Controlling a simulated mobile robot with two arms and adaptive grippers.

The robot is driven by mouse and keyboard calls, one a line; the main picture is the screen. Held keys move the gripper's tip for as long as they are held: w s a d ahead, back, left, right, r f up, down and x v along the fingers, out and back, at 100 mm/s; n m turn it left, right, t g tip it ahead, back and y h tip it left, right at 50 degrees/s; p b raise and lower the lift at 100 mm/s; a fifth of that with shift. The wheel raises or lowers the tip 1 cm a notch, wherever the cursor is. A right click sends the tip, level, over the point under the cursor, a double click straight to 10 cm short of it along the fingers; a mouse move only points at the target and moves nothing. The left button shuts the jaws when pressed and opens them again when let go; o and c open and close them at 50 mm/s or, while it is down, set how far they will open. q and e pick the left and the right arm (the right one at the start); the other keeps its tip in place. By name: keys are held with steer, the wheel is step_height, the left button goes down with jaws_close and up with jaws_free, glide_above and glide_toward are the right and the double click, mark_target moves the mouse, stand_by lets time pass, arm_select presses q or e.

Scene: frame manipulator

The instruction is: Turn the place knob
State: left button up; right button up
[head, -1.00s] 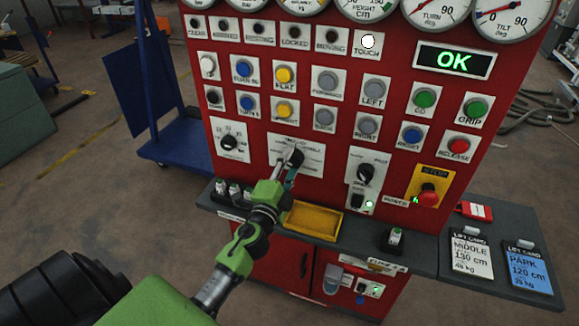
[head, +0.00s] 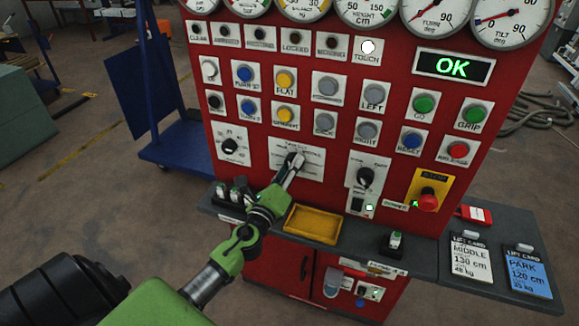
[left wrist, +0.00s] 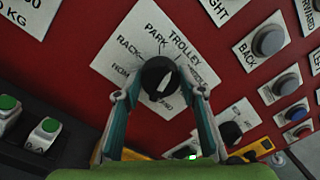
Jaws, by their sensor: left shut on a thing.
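The place knob is a round black knob (left wrist: 156,72) with a white pointer mark, on a white label plate (left wrist: 138,40) reading RACK, PARK and TROLLEY among other words. My left gripper (left wrist: 160,90) has one finger on each side of the knob and is shut on it. The pointer mark lies slanted; I cannot tell exactly which word it marks. In the head view my left gripper (head: 292,163) reaches up to the plate (head: 312,160) on the red panel and hides part of the knob. My right gripper is not in view.
Buttons and other knobs surround the plate, with a black knob (head: 365,177) to its right. Below is a grey shelf (head: 425,262) with a yellow tray (head: 312,224). A red stop button (head: 428,201) and a green OK display (head: 453,65) are at right.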

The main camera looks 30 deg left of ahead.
arm_select(q)
steer(key=shift+d+r+m+h+p, duration=0.15)
steer(key=shift+m+p, duration=1.2)
steer(key=shift+m, duration=1.75)
steer(key=shift+d+f+m+h+p, duration=0.15)
steer(key=shift+m+p, duration=1.2)
steer(key=shift+m, duration=1.75)
steer(key=shift+a, duration=0.1)
steer(key=o, duration=1.1)
steer(key=shift+r, duration=0.1)
steer(key=s, duration=0.4)
steer(key=s+d, duration=0.1)
steer(key=s, duration=0.2)
steer(key=s+d, duration=0.1)
steer(key=s, duration=0.3)
steer(key=shift+s, duration=0.35)
